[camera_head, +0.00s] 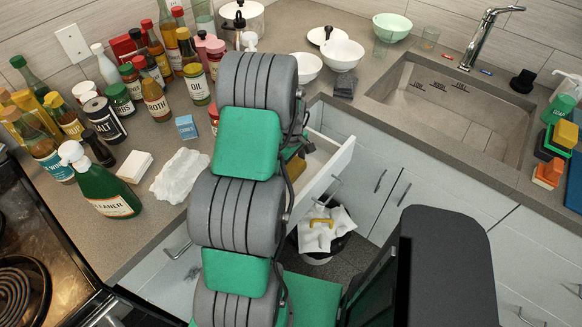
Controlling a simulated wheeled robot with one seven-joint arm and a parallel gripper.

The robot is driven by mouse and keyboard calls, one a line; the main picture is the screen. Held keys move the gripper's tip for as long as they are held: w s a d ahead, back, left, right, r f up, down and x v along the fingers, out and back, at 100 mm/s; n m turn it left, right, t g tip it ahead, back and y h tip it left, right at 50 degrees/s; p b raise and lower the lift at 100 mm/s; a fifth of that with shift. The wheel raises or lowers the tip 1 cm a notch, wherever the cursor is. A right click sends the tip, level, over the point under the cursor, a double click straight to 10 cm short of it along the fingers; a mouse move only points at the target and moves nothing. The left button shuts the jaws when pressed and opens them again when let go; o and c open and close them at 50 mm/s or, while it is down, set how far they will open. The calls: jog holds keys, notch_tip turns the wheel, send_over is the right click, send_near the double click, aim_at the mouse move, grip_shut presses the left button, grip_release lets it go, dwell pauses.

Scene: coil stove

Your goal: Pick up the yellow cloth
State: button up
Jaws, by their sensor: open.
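I cannot clearly make out a yellow cloth. An olive-yellow item (296,167) shows in the open drawer (325,170), partly hidden behind my arm; I cannot tell if it is cloth. A small yellow strip (321,222) lies on white crumpled material in the bin below. A yellow block (565,134), sponge-like, is among green and orange ones at the right end of the counter. My arm crosses the middle of the view, and its end is hidden behind its own links, so my gripper cannot be seen.
Bottles and jars crowd the left counter, with a green cleaner bottle (105,187) and crumpled white paper (180,176) near its edge. White bowls (342,54) stand left of the sink (455,100). The stove (35,270) is lower left. The open drawer juts out.

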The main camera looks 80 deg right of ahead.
jog(key=shift+f, duration=0.2)
jog(key=c, duration=1.1)
jog(key=shift+r+b, duration=0.4)
jog(key=shift+r, duration=0.2)
jog(key=w+a+r+b, duration=0.2)
jog(key=a+r+b, duration=0.1)
jog(key=a+r, duration=0.9)
jog(key=shift+w+a, duration=0.15)
jog(key=shift+a, duration=0.8)
